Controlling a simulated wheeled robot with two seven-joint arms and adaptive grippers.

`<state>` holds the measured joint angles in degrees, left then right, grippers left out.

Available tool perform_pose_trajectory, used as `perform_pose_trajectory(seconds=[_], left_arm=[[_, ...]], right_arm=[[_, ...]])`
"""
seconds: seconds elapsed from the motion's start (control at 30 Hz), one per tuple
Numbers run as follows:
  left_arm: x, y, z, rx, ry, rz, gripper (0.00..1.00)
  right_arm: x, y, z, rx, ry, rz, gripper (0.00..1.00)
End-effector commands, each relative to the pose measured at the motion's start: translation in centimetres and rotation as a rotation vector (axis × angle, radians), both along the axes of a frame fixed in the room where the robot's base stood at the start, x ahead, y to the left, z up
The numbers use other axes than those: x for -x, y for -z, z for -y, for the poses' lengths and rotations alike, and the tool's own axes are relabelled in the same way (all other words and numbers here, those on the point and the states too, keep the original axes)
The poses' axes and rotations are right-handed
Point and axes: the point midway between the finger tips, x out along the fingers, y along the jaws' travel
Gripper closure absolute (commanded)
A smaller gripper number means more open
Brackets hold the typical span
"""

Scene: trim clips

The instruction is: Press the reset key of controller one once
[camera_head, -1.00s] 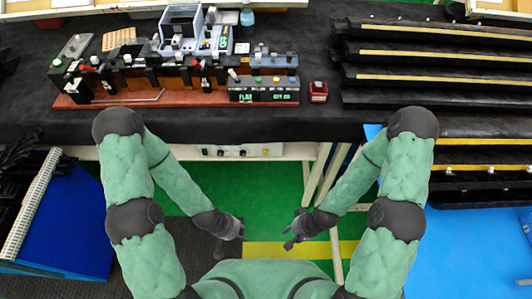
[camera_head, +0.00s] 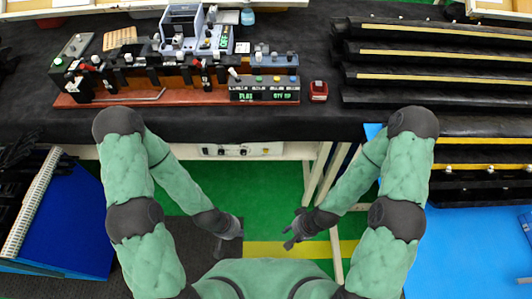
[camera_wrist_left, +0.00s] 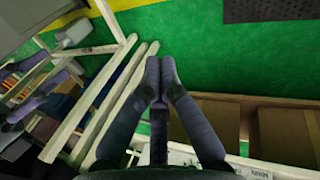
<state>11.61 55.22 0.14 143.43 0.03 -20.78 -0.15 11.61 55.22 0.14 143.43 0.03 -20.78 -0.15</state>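A black control box (camera_head: 264,90) with coloured keys on top and two lit green displays stands at the right end of the red-brown fixture board on the table. A second grey box with keys (camera_head: 274,60) stands just behind it. A blue-grey unit (camera_head: 222,40) with a lit green display is further back. I cannot read which is controller one, nor pick out its reset key. My left gripper (camera_head: 232,238) hangs low in front of the table, well away from the boxes; the left wrist view shows its fingertips (camera_wrist_left: 160,66) together, with nothing between them. My right gripper (camera_head: 289,238) is open and empty, also low.
The red-brown board (camera_head: 180,97) carries a row of black clamps. A small red box (camera_head: 318,91) sits right of the control box. Black racks (camera_head: 430,75) fill the right side. The black table front (camera_head: 200,122) is clear.

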Motion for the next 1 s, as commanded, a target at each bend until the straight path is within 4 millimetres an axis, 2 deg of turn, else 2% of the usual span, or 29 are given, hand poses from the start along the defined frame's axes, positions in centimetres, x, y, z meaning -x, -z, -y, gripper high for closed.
perform_pose_trajectory(seconds=[0.7,0.87,1.0], left_arm=[[0.1,0.2,-0.1,-0.003,-0.018,-0.018,1.00],[1.3,1.2,-0.3,-0.018,-0.134,-0.143,1.00],[3.2,2.2,0.1,-0.024,-0.331,-0.344,1.00]], right_arm=[[0.0,0.0,0.0,0.000,0.000,0.000,0.60],[0.0,0.1,0.0,0.000,0.000,0.000,0.60],[0.0,0.2,0.0,0.000,0.000,0.000,0.60]])
